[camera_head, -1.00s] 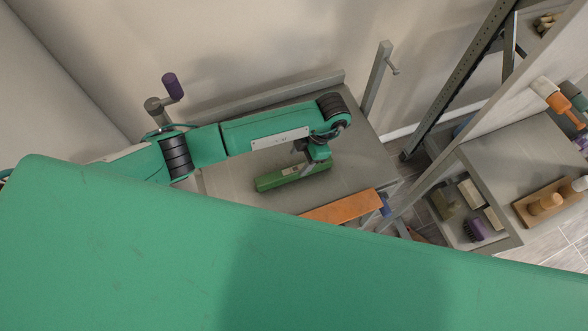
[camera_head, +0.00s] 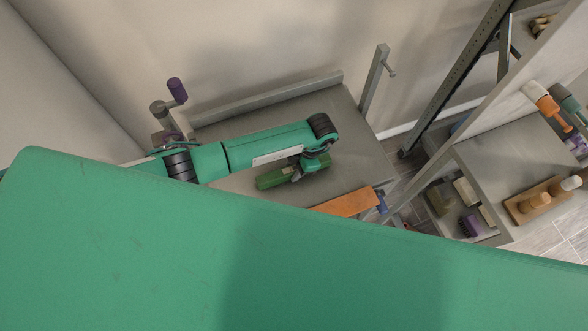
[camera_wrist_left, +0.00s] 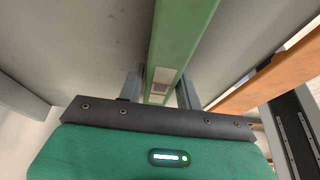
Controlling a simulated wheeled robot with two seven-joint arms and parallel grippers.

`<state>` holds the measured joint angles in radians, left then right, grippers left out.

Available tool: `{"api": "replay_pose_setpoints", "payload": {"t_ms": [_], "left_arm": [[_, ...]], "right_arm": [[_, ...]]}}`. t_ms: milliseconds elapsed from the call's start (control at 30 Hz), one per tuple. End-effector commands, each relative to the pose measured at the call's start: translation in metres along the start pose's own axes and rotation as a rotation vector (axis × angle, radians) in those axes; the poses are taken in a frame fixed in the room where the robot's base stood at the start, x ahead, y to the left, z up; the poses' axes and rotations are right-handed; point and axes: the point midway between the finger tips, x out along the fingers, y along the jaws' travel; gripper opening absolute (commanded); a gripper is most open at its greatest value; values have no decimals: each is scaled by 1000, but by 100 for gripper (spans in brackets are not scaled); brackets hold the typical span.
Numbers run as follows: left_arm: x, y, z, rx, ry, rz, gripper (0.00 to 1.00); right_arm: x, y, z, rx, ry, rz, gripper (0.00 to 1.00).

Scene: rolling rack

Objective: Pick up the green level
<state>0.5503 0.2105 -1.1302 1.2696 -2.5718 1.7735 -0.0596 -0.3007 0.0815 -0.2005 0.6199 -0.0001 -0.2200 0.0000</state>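The green level (camera_head: 271,180) lies on the grey shelf (camera_head: 352,160) in the head view, partly covered by my left gripper (camera_head: 298,174). In the left wrist view the level (camera_wrist_left: 182,35) runs lengthwise between the two fingers of my left gripper (camera_wrist_left: 161,92), with a pale vial window near them. The fingers stand one on each side of the level. A small gap shows at the left finger; contact at the right finger is hard to tell. My right gripper is not in view.
An orange bar-shaped object (camera_head: 347,202) lies at the front edge of the shelf, near the level; it also shows in the wrist view (camera_wrist_left: 275,80). A grey post (camera_head: 374,80) stands at the right corner. Another shelf unit with a bin (camera_head: 492,238) and tools is at right.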

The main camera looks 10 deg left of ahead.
Motion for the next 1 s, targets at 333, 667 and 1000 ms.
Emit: {"api": "replay_pose_setpoints", "payload": {"t_ms": [333,667,1000], "left_arm": [[-1,0,0,0,0,0,1],[-13,1,-5,0,-2,1,1],[-71,2,-28,0,-5,4,1]], "right_arm": [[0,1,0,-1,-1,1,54],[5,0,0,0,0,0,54],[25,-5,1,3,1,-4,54]]}}
